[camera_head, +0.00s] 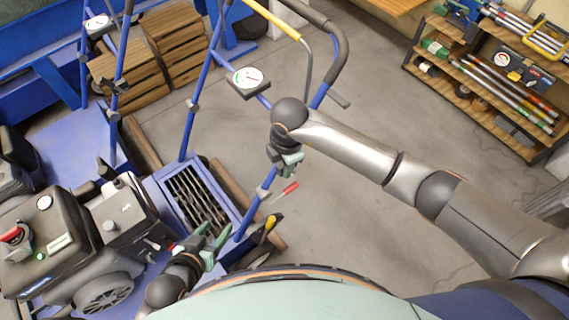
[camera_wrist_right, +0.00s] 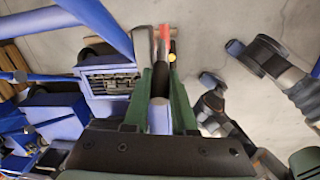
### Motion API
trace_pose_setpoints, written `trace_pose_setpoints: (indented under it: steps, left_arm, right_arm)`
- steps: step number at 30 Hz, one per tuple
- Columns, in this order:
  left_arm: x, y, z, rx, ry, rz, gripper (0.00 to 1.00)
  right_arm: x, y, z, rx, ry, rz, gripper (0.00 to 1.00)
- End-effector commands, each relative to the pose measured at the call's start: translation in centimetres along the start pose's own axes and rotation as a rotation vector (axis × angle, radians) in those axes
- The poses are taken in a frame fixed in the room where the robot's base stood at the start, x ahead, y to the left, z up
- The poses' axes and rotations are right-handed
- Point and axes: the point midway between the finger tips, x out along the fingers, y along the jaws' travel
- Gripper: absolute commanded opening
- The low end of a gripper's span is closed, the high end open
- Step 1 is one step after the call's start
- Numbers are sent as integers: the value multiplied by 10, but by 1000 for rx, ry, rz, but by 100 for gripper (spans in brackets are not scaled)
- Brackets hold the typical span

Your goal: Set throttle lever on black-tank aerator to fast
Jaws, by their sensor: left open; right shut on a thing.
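The black-tank aerator stands at left in the head view, with a black tank (camera_head: 42,243), a red cap (camera_head: 14,236) and a blue frame post (camera_head: 254,212). A red-tipped lever (camera_head: 290,188) and a yellow-tipped lever (camera_head: 272,224) sit by the post; I cannot tell which is the throttle. My right gripper (camera_head: 290,165) is at the post, shut on what looks like its blue-and-dark tube (camera_wrist_right: 159,85). The red tip (camera_wrist_right: 164,40) shows just beyond its fingers. My left gripper (camera_head: 214,237) is open beside the engine, right of a small red-tipped control (camera_head: 172,247).
A round gauge (camera_head: 248,79) is on the handle frame. Wooden crates (camera_head: 128,75) and another blue frame stand at the back left. A shelf (camera_head: 480,92) with tubes is at upper right. The grey floor (camera_head: 375,80) between is clear.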

Motion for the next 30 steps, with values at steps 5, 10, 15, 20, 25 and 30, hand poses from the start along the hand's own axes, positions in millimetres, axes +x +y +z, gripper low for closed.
trace_pose_setpoints:
  steps: [5, 10, 15, 20, 25, 30]
  left_arm:
    - [0, 0, 0, 0, 0, 0, 57]
    - [0, 0, 0, 0, 0, 0, 57]
    - [0, 0, 0, 1, 0, 0, 57]
    - [0, 0, 0, 1, -1, 0, 57]
    - [0, 0, 0, 1, -1, 0, 57]
    - [-1, 0, -1, 1, -1, 0, 57]
  right_arm:
    - [0, 0, 0, 0, 0, 0, 0]
    - [0, 0, 0, 0, 0, 0, 0]
    - [0, 0, 0, 0, -1, 1, 0]
    - [0, 0, 0, 0, -1, 1, 0]
    - [0, 0, 0, 0, -1, 1, 0]
    - [-2, 0, 4, 6, 32, -9, 0]
